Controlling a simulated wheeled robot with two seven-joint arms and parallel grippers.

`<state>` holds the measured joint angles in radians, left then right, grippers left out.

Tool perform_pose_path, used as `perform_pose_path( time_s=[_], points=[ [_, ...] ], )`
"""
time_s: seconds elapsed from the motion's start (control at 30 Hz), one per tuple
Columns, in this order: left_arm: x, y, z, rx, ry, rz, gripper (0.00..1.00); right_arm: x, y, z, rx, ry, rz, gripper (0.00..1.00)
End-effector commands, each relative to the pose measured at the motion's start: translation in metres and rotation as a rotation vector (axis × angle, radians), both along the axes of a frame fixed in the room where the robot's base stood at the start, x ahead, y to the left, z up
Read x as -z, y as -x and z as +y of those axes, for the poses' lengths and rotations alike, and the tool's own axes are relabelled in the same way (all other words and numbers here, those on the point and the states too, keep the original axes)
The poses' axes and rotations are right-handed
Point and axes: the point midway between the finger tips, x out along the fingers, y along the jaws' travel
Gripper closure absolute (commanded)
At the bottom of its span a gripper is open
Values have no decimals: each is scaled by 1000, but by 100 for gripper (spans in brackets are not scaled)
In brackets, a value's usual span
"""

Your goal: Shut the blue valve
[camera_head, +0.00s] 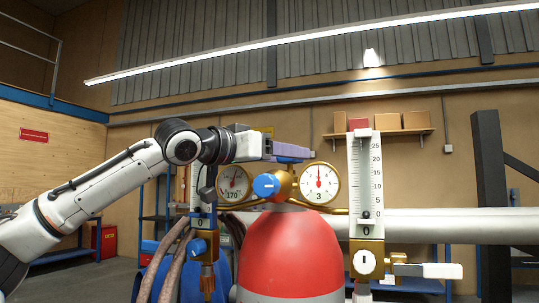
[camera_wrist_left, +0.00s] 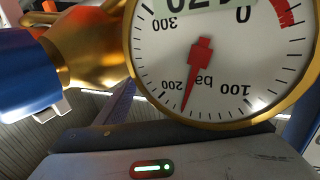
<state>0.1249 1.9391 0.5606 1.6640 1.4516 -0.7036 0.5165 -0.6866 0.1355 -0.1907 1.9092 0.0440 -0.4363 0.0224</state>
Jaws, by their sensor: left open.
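A blue knob (camera_head: 266,185) sits on a brass regulator body between two round gauges, above a red cylinder (camera_head: 290,250). In the left wrist view the blue knob (camera_wrist_left: 25,75) is large at the left edge, beside the upside-down gauge. A flat blue piece (camera_head: 293,158) shows just under my left gripper's purplish fingers. My left gripper (camera_head: 304,152) is open, above the regulator and the left gauge. My right gripper is not in view.
The left gauge (camera_head: 235,184) reads 170 and the right gauge (camera_head: 320,184) reads 3. A clear flow tube (camera_head: 365,180) stands to the right, with brass fittings below. Brown hoses (camera_head: 172,262) hang at the left. A pale pipe (camera_head: 450,224) runs behind.

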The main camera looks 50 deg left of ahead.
Motion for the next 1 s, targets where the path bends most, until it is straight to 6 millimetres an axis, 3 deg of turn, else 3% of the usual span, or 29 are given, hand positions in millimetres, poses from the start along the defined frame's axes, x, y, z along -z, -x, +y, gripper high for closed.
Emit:
perform_pose_path(
  time_s=[0.5,1.0],
  points=[
    [1,87,-5,1,1,-5,37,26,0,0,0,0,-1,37],
    [-3,98,-6,6,2,-15,37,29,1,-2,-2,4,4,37]
  ],
)
